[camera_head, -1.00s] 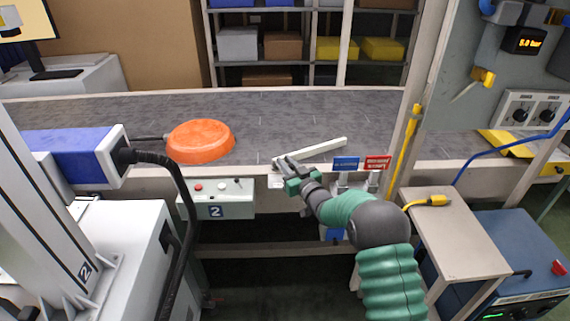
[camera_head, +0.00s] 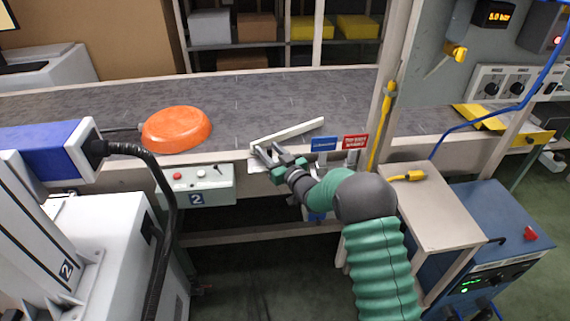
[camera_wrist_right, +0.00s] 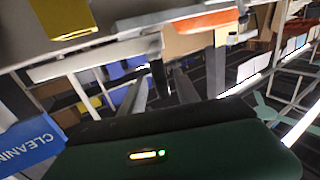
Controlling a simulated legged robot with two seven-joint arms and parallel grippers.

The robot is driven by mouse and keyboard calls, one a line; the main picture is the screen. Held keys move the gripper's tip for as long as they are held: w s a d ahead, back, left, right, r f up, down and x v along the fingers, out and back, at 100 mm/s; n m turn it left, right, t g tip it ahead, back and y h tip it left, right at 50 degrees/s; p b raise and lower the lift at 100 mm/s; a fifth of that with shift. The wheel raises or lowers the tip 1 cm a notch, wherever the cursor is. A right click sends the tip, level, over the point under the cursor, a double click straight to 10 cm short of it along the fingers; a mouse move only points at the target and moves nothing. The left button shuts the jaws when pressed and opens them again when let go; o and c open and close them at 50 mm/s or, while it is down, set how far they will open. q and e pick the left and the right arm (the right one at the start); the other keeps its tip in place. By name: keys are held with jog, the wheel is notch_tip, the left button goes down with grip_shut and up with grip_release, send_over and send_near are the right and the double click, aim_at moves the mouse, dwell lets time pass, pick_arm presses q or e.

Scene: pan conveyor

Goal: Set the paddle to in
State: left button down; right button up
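The paddle (camera_head: 290,132) is a pale bar lying at a slant across the near side of the grey conveyor belt. Its near left end is at the belt's front edge. My right gripper (camera_head: 266,153) is at that end, with its fingers apart. In the right wrist view the two fingers (camera_wrist_right: 160,90) are spread, and the pale bar (camera_wrist_right: 90,58) passes beyond them. A grey piece shows between the fingers; I cannot tell whether they touch it. A blue sign (camera_head: 325,144) and a red sign (camera_head: 355,142) stand right of the gripper. My left gripper is not in view.
An orange pan (camera_head: 176,129) lies on the belt left of the paddle. A control box (camera_head: 197,186) with buttons hangs below the belt edge. A post with a yellow handle (camera_head: 384,115) and a small table (camera_head: 432,210) stand right of my arm.

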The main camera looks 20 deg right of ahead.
jog(key=s+d, duration=0.2)
jog(key=s, duration=1.1)
jog(key=shift+s+d+p, duration=0.4)
jog(key=shift+p, duration=0.05)
